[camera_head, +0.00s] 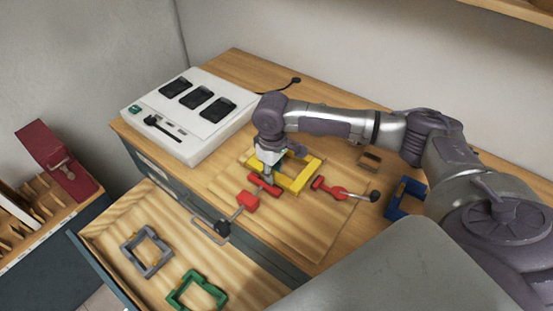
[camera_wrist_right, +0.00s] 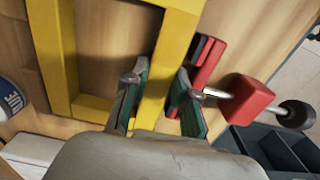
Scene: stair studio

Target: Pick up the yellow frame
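The yellow frame (camera_head: 308,177) lies on a wooden board on the cabinet top. My right gripper (camera_head: 268,171) points down at the frame's left side. In the right wrist view, one bar of the yellow frame (camera_wrist_right: 166,62) runs between the two green-lined fingers of this gripper (camera_wrist_right: 158,103). The fingers are open, one on each side of the bar, with a visible gap at least on the right. Part of the frame is hidden behind the gripper in the head view. My left gripper is not in view.
A red clamp (camera_head: 247,200) lies close beside the frame, next to the right finger in the wrist view. Another red tool (camera_head: 328,188) and a blue frame (camera_head: 393,209) lie to the right. The open drawer holds a grey frame (camera_head: 160,263) and a green frame (camera_head: 179,289). A white device (camera_head: 205,137) stands left.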

